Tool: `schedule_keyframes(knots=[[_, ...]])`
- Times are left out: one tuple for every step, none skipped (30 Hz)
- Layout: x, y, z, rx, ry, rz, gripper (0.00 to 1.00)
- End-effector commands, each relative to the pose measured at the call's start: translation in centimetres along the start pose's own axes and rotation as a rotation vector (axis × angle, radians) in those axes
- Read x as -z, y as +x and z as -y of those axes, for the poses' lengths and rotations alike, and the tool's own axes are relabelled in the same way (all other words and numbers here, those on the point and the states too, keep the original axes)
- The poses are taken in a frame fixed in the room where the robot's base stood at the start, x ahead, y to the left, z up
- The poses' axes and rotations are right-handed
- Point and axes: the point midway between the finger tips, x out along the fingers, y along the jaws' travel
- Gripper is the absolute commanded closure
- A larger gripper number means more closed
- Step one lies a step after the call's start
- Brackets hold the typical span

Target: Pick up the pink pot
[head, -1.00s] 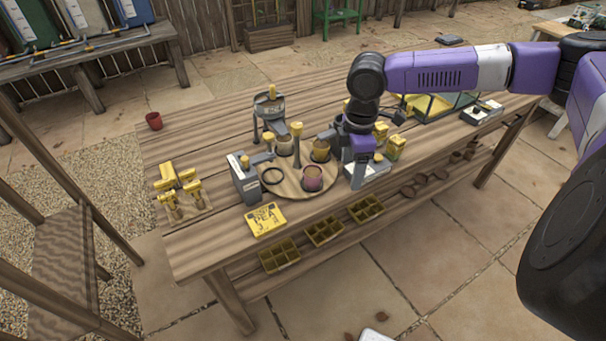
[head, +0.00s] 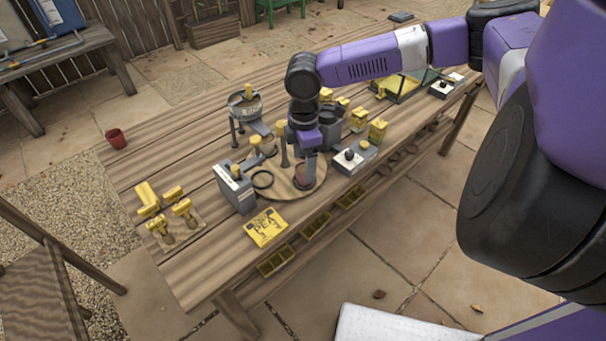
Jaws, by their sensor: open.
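The pink pot (head: 300,175) sits near the front right part of a round wooden turntable (head: 283,191) on the long bench. My gripper (head: 306,172) points down at the pot and covers much of it. The jaws are open. One finger shows in front of the pot's right side. I cannot tell whether the fingers are around the pot or touch it.
A grey box (head: 236,188) and a black ring (head: 262,180) are left of the pot. A grey switch box (head: 354,157) is to the right. A yellow card (head: 265,228) lies in front. A red pot (head: 116,138) stands at the bench's far left.

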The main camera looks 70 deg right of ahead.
Motion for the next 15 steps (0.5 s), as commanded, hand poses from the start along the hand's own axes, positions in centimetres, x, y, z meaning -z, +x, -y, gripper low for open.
schedule_keyframes(knots=[[-0.1,0.7,0.0,0.003,0.000,0.003,0.28],[-0.1,1.1,-0.1,0.002,0.000,0.002,0.28],[-0.2,1.7,-0.2,0.003,0.000,0.003,0.28],[-0.3,2.1,-0.2,0.002,0.000,0.002,0.28],[-0.2,2.6,-0.2,0.001,0.000,0.001,0.28],[-0.2,3.1,-0.2,0.002,0.000,0.002,0.28],[-0.2,3.4,-0.2,0.002,0.000,0.001,0.28],[-0.2,3.6,-0.2,0.001,0.000,0.000,0.28],[-0.2,3.9,-0.2,0.001,0.001,0.000,0.28],[-0.2,4.0,-0.2,0.001,0.001,0.001,0.28],[-0.2,4.1,-0.2,0.001,0.001,0.001,0.28],[-0.2,4.1,-0.2,0.001,0.001,0.001,0.28],[-0.2,4.1,-0.2,0.000,0.000,0.001,0.28],[-0.2,4.1,-0.2,0.000,0.000,0.001,0.28],[-0.2,4.1,-0.2,0.000,0.000,0.001,0.28]])
